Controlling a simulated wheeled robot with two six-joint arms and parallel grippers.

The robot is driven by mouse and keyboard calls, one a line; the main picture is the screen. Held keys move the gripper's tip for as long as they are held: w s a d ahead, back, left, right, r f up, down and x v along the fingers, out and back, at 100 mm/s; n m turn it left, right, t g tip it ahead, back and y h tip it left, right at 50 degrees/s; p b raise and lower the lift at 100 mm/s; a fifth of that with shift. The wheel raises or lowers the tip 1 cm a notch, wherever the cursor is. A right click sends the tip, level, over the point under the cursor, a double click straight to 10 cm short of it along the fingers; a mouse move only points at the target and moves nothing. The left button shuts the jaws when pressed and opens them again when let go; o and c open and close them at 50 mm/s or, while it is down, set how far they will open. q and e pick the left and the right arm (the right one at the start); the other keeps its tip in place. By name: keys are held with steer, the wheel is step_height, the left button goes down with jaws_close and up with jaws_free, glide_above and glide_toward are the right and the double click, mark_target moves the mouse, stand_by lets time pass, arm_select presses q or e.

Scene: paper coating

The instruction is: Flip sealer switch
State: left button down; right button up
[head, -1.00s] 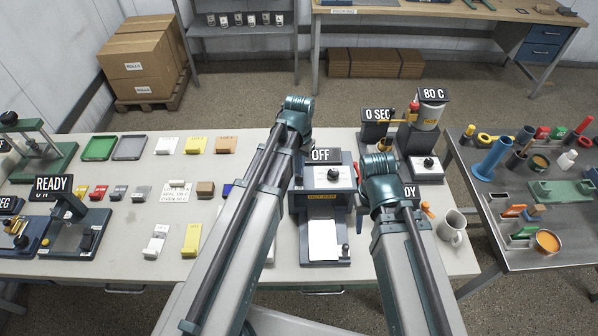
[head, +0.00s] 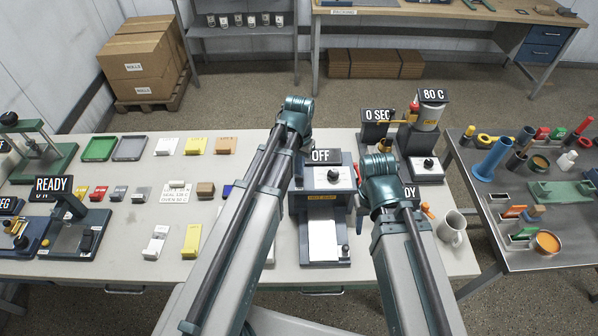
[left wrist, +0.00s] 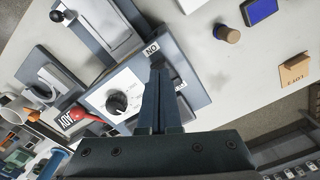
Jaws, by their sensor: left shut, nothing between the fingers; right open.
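The sealer (head: 322,200) is a dark blue machine with a light panel and a black dial; its sign (head: 321,156) reads OFF. A white sheet (head: 322,240) lies on its front. In the left wrist view the dial (left wrist: 117,102) is left of my left gripper (left wrist: 158,72).
Right of the sealer stand the 0 SEC sign (head: 377,115), the 80 C unit (head: 425,168) and a white mug (head: 452,228). Small coloured blocks and trays lie left on the bench. A side table (head: 505,255) holds tools.

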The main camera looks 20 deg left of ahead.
mark_target(299, 178)
arm_select(q)
steer(key=shift+f+b, duration=1.15)
stand_by(1.1)
step_height(299, 178, up, 7)
steer(key=p, duration=0.7)
stand_by(0.3)
steer(key=shift+s+d+f, duration=0.1)
steer(key=shift+f, duration=0.05)
steer(key=s+d+f+m+y+b, duration=0.1)
steer(key=s+d+f+b, duration=0.9)
steer(key=s, duration=0.4)
steer(key=shift+d+f+b, duration=0.15)
steer(key=shift+f+b, duration=0.75)
steer(key=shift+b, duration=0.2)
